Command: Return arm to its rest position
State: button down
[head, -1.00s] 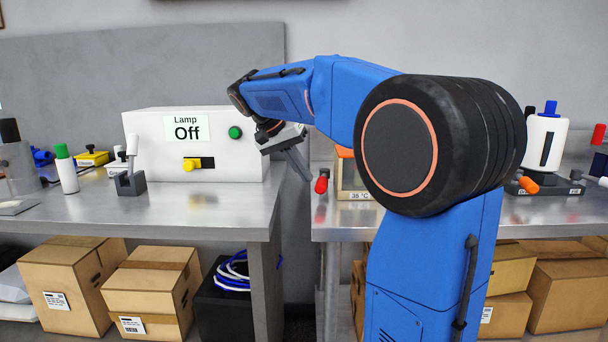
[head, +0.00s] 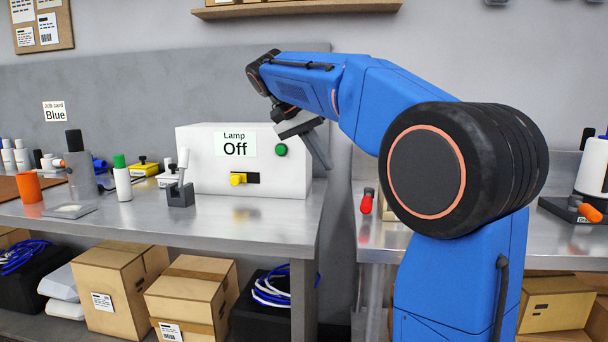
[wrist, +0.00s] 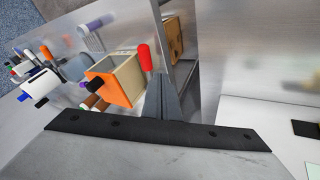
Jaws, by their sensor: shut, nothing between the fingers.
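My blue arm (head: 400,95) reaches up and to the left across the head view, its wrist bent down. My gripper (head: 318,150) hangs in the air in front of the right end of the white lamp box (head: 215,180), pointing down and to the right. Its fingers are together with nothing between them. In the wrist view the gripper (wrist: 165,95) shows as a dark wedge above the gap between the tables. The lamp box reads "Lamp Off" and has a green button (head: 281,150) and a yellow slider (head: 238,179).
An orange-fronted box (wrist: 118,82) shows in the wrist view. A green-capped bottle (head: 122,178) and an orange cup (head: 28,188) stand on the left table. Cardboard boxes (head: 110,280) sit below. A shelf (head: 295,9) hangs above.

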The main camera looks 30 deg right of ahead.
jog(key=s+a+f+n+t+y, duration=0.2)
jog(key=s+a+f+n, duration=0.1)
jog(key=s+f, duration=0.6)
jog(key=s+a+f+n+t+y, duration=0.2)
jog(key=s+a+f+n, duration=0.2)
jog(key=s+f, duration=0.6)
jog(key=s+a+f+n+t+y, duration=0.1)
jog(key=s+a+f+n+y, duration=0.1)
jog(key=s+f, duration=0.7)
notch_tip(320, 180, down, 4)
jog(key=shift+s+a+r+n+t+y, duration=0.15)
jog(key=shift+s+a+n+t+y, duration=0.2)
jog(key=shift+a+n, duration=0.6)
jog(key=shift+a, duration=0.15)
